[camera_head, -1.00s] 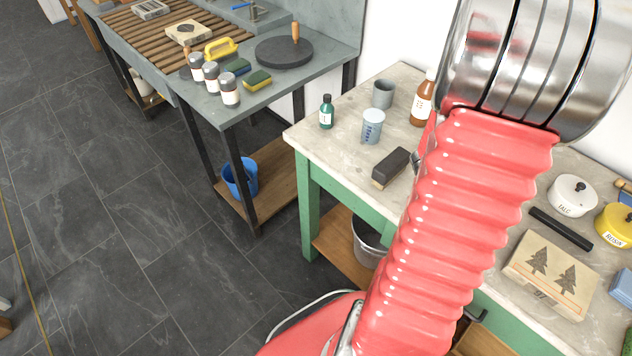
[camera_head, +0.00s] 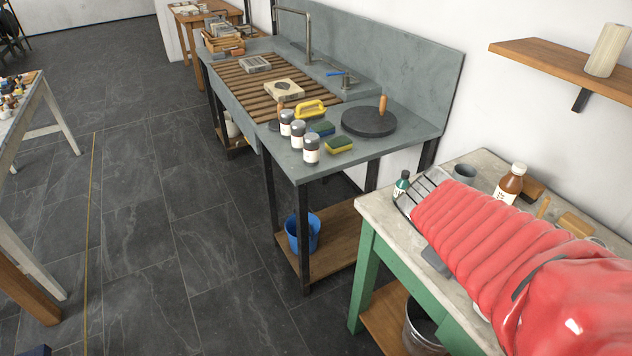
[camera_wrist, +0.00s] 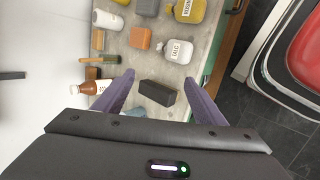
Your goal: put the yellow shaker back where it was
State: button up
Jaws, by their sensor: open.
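A dark block (camera_wrist: 157,94) lies on the worktop, seen between the fingers. The yellow shaker is beyond the fingertips, well apart from them. In the head view my red arm hides that part of the worktop.
An amber bottle (camera_wrist: 84,88) stands left of the fingers; it also shows in the head view (camera_head: 510,184). An orange-brown block (camera_wrist: 140,38) lies near the TALC shaker. A grey sink bench (camera_head: 390,150) holds several bottles. Dark floor (camera_head: 160,240) is clear at left.

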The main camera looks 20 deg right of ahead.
jog(key=w+a+r+m+t+y, duration=0.1)
jog(key=a+y, duration=0.3)
jog(key=a, duration=0.8)
jog(key=w+a+r+m+t+y, duration=0.1)
jog(key=w+a+r+t+y, duration=0.1)
jog(key=a, duration=1.1)
jog(key=shift+w+r+m+t+y, duration=0.25)
jog(key=shift+r+m+t+y, duration=0.15)
jog(key=shift+r+t+y, duration=0.5)
jog(key=shift+f+t, duration=0.2)
jog(key=shift+t, duration=0.1)
jog(key=shift+c, duration=0.5)
